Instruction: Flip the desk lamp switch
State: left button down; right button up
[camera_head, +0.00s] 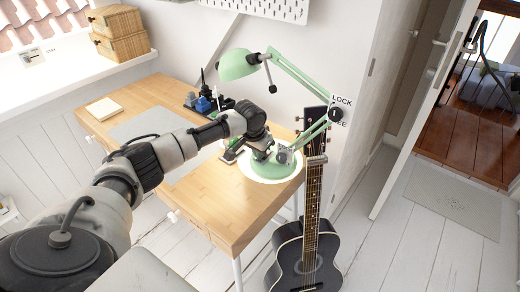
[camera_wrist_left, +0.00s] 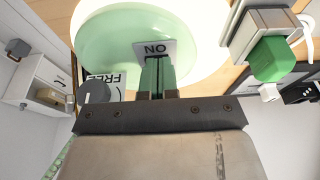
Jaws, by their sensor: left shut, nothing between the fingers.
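The mint-green desk lamp (camera_head: 238,65) stands at the desk's right end, its jointed arm folded above its round base (camera_head: 272,170). The base also shows in the left wrist view (camera_wrist_left: 110,45), with a small grey plate (camera_wrist_left: 155,47) whose ON lettering appears inverted. My left gripper (camera_head: 264,150) is at the base; in the wrist view its fingertips (camera_wrist_left: 157,62) are together, empty, and close to the plate's lower edge. I cannot tell whether they touch it. The fingers hide whatever lies behind them, and no separate switch lever is clear. My right gripper is not in view.
A black guitar (camera_head: 305,260) leans by the right end of the wooden desk (camera_head: 225,215). A grey mat (camera_head: 150,125), small items (camera_head: 205,102) and a notepad (camera_head: 104,109) lie on the desk. A green block-like item (camera_wrist_left: 272,60) is right of the fingers.

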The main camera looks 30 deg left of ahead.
pick_arm(q)
jog(key=shift+w, duration=0.1)
jog(key=shift+w+d+r, duration=0.1)
jog(key=shift+w+r, duration=0.2)
jog(key=shift+w, duration=0.35)
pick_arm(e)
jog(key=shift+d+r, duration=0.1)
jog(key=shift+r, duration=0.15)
pick_arm(q)
jog(key=shift+r+p, duration=0.1)
jog(key=shift+p, duration=0.25)
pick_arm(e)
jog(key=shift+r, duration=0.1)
